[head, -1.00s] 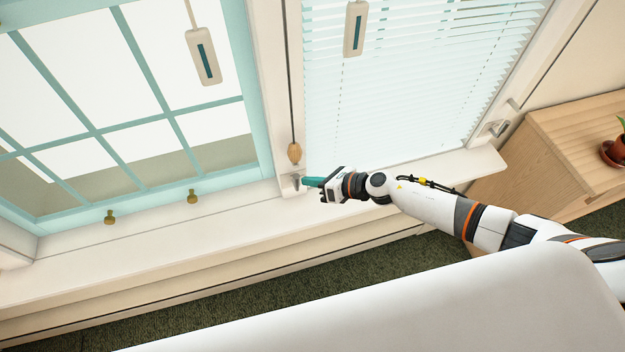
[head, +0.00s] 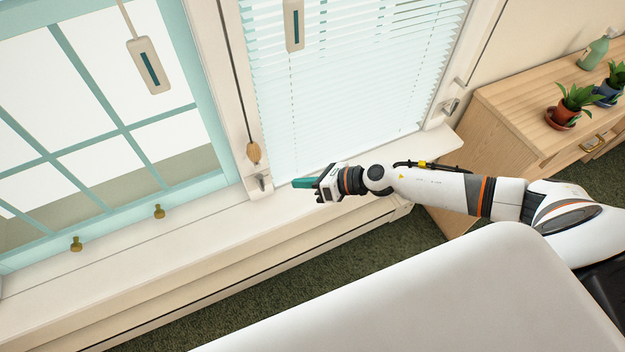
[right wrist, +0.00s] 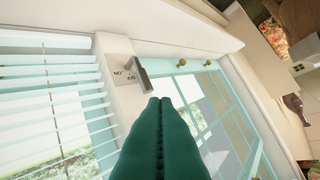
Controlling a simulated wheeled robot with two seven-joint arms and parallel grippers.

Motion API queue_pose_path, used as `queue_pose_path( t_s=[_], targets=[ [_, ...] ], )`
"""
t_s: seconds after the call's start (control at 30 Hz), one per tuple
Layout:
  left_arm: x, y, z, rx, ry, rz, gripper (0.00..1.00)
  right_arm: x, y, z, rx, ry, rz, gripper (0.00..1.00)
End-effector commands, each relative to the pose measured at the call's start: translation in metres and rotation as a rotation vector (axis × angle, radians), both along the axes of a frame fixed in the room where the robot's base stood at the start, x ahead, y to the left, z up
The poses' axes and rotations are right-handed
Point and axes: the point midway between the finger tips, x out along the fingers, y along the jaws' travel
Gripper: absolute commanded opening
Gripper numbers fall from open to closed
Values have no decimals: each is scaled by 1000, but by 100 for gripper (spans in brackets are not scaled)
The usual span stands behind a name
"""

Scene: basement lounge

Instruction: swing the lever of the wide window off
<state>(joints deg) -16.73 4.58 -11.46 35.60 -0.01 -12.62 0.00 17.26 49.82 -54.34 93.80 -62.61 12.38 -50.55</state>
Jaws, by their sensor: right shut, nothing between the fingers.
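A small grey lever (head: 262,182) sits on a pale plate low on the post between the teal-framed window (head: 120,130) and the window with blinds (head: 340,75). My right gripper (head: 293,183) is just right of this lever, apart from it. Its teal fingers are shut and empty. In the right wrist view the lever (right wrist: 141,76) stands out from its plate just beyond the fingertips (right wrist: 160,101). Small dark lettering beside it is too small to read surely. Another grey lever (head: 450,105) is at the right side of the blinds. My left gripper is out of view.
A wooden cord knob (head: 253,153) hangs just above the lever. Two brass knobs (head: 159,211) stand along the teal window's lower edge. The white sill (head: 130,250) runs below. A wooden cabinet (head: 520,110) with potted plants (head: 572,104) stands right. A white surface fills the lower foreground.

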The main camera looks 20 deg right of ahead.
Motion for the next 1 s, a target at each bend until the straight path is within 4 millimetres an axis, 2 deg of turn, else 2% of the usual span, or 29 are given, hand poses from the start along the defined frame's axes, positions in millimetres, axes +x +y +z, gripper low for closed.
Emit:
queue_pose_path(
  t_s=[0.1,0.33,0.9,1.0],
  targets=[
    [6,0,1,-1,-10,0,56,-11,-8,13,-3,1,2,0],
    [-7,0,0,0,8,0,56,-20,-14,24,0,1,0,0],
    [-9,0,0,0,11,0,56,-20,-14,24,3,4,-2,0],
    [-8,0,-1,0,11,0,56,-14,-16,15,42,42,-58,0]
  ],
)
